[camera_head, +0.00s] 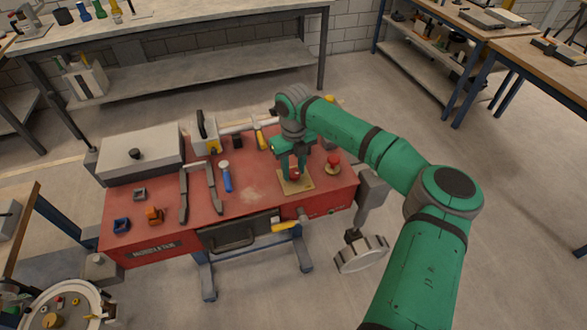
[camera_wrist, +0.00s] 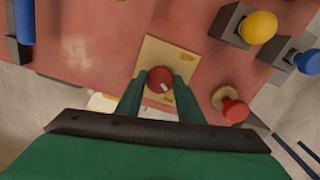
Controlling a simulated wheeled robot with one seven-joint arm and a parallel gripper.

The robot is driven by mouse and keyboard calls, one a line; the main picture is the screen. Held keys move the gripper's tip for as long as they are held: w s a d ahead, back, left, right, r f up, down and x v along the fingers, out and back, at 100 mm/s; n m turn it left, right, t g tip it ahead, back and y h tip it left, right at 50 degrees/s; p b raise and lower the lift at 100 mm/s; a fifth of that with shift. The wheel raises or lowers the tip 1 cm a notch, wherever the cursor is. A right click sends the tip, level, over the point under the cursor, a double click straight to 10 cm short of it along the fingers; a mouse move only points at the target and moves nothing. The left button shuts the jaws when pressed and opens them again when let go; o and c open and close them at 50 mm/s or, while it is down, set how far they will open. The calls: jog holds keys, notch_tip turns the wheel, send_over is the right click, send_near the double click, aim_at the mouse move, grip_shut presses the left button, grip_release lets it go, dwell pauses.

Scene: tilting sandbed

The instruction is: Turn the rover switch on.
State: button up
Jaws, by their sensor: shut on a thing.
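A red round knob (camera_wrist: 159,76), which looks like the rover switch, stands on a tan square plate (camera_wrist: 151,54) with small yellow labels that I cannot read. The knob has a white mark toward its lower right in the wrist view. My gripper (camera_wrist: 157,84) points down at it, one green finger on each side, shut on the knob. In the head view my gripper (camera_head: 294,172) is over the tan plate (camera_head: 306,184), near the front right of the red bench. Little of the knob shows there between the fingers.
A red mushroom-shaped button (camera_head: 333,162) stands close to the right of the plate. A yellow knob (camera_wrist: 258,27) is farther off.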

aim_at(294, 172)
jog(key=shift+m, duration=1.1)
jog(key=o, duration=1)
jog(key=shift+o, duration=0.2)
jog(key=shift+r, duration=0.15)
notch_tip(294, 172, up, 11)
jog(key=shift+f, duration=0.2)
